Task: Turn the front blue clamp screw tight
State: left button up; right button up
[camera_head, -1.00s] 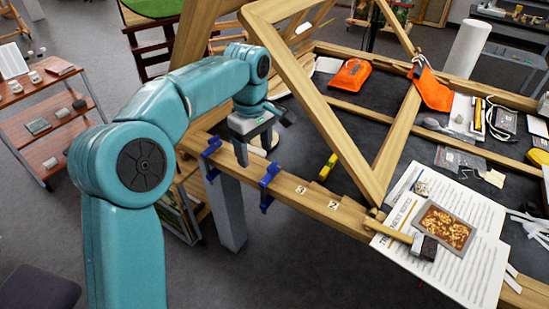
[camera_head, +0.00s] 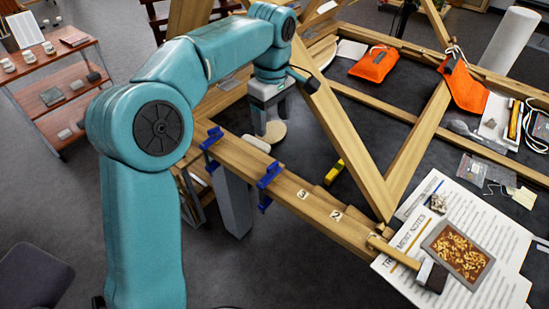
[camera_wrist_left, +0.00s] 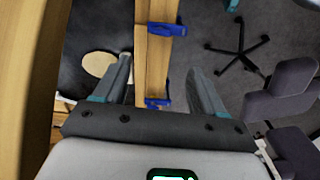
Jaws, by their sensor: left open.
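Two blue clamps grip the near wooden beam (camera_head: 308,203) of the frame. The nearer blue clamp (camera_head: 268,176) has its lower part hanging below the beam. The other blue clamp (camera_head: 210,138) sits farther left along the beam. My left gripper (camera_head: 266,128) is open and empty, with its fingers pointing down above the beam's far side. In the left wrist view, its fingers (camera_wrist_left: 160,64) are spread with the beam passing between them. That view shows one blue clamp (camera_wrist_left: 157,102) low between the fingers and another (camera_wrist_left: 167,29) beyond the tips. My right gripper is out of view.
A diagonal wooden frame (camera_head: 345,140) rises just right of my left gripper. A hammer (camera_head: 430,273), papers (camera_head: 400,268) and a gilt fragment (camera_head: 458,252) lie at right. Open floor lies in front of the beam.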

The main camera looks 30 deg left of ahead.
aim_at(273, 164)
pick_arm(q)
notch_tip(273, 164, down, 15)
jog(key=shift+w+f, duration=0.1)
jog(key=shift+s+d+r, duration=0.15)
jog(key=shift+s+r, duration=0.1)
jog(key=shift+s, duration=0.1)
jog(key=shift+w+f, duration=0.1)
jog(key=shift+w, duration=0.1)
jog(key=c, duration=1.1)
jog(key=shift+o, duration=0.2)
